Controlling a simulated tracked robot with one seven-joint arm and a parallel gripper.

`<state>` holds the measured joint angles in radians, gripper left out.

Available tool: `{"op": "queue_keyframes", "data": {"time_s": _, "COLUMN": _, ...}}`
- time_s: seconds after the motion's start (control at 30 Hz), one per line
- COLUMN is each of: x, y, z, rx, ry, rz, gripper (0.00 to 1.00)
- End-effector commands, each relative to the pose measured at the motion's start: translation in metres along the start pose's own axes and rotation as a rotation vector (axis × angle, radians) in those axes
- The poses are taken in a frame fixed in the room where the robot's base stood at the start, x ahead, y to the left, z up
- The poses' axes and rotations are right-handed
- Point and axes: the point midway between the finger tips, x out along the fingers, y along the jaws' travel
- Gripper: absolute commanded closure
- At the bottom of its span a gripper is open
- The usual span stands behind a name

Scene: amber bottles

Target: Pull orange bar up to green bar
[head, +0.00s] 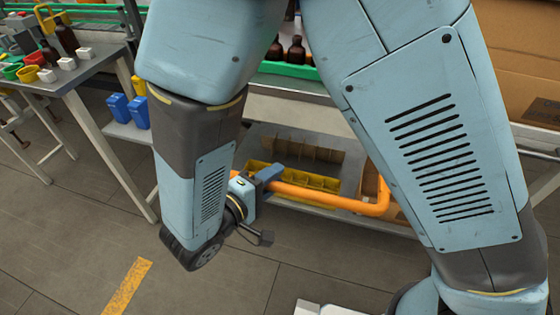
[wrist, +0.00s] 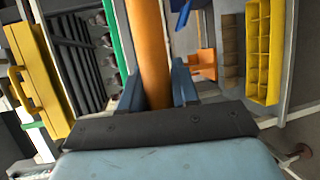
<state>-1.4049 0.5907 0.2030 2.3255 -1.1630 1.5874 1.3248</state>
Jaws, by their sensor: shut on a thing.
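The orange bar (head: 320,198) runs sideways in front of a low shelf, with a bend at its right end in the head view. My gripper (head: 268,176) is shut on its left part. In the wrist view the bar (wrist: 151,50) passes between the two blue fingers of my gripper (wrist: 158,85). A green bar (head: 288,70) lies above along the workbench front, in front of brown bottles. It also shows as a green strip in the wrist view (wrist: 118,45), left of the orange bar. My arm hides parts of both bars in the head view.
A yellow divided bin (head: 290,178) sits on the shelf behind the orange bar. A side table (head: 75,72) with bottles and coloured cups stands at left. Blue bins (head: 128,110) are beside it. Cardboard (head: 515,55) is at right. Floor in front is clear.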

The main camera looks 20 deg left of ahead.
Motion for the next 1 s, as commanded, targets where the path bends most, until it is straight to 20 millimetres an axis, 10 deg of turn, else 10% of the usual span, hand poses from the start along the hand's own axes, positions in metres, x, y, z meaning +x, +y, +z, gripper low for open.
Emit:
{"op": "queue_keyframes", "data": {"time_s": 0.47, "x": -0.0092, "y": -0.0058, "z": 0.0042, "rx": -0.008, "ry": 0.005, "rz": -0.007, "gripper": 1.00}}
{"op": "queue_keyframes", "data": {"time_s": 0.5, "x": -0.0093, "y": -0.0058, "z": 0.0043, "rx": -0.008, "ry": 0.005, "rz": -0.007, "gripper": 0.67}}
{"op": "queue_keyframes", "data": {"time_s": 0.6, "x": -0.0094, "y": -0.0051, "z": 0.0039, "rx": -0.007, "ry": 0.005, "rz": -0.005, "gripper": 0.57}}
{"op": "queue_keyframes", "data": {"time_s": 1.0, "x": -0.0127, "y": -0.0033, "z": 0.0026, "rx": -0.003, "ry": 0.007, "rz": -0.002, "gripper": 0.49}}
